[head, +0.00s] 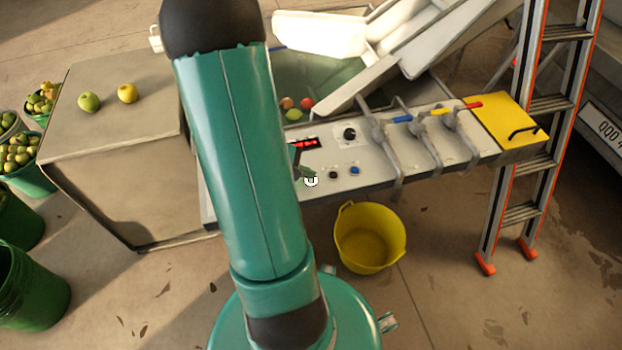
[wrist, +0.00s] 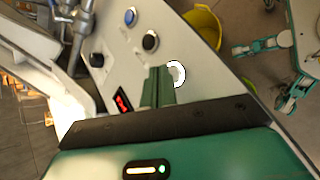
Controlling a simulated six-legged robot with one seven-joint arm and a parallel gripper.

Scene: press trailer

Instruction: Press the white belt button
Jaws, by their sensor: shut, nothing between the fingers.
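The white belt button (wrist: 182,73) shows in the wrist view as a white ring on the grey control panel (wrist: 205,95), partly covered by my fingertips. In the head view it is a small white shape (head: 312,184) near the panel's front edge. My gripper (wrist: 160,84) is shut and empty, its green fingers right beside the button in the wrist view. In the head view, the gripper (head: 303,170) is mostly hidden behind my arm, with its tips just up and left of the button. I cannot tell whether the fingertips touch it.
A black button (head: 333,174) and a blue button (head: 355,170) sit right of the white one. A black knob (head: 349,133) and red display (head: 304,143) are behind. Valve pipes (head: 420,140) stand farther right. A yellow bucket (head: 370,238) stands on the floor below; a ladder (head: 530,130) is at right.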

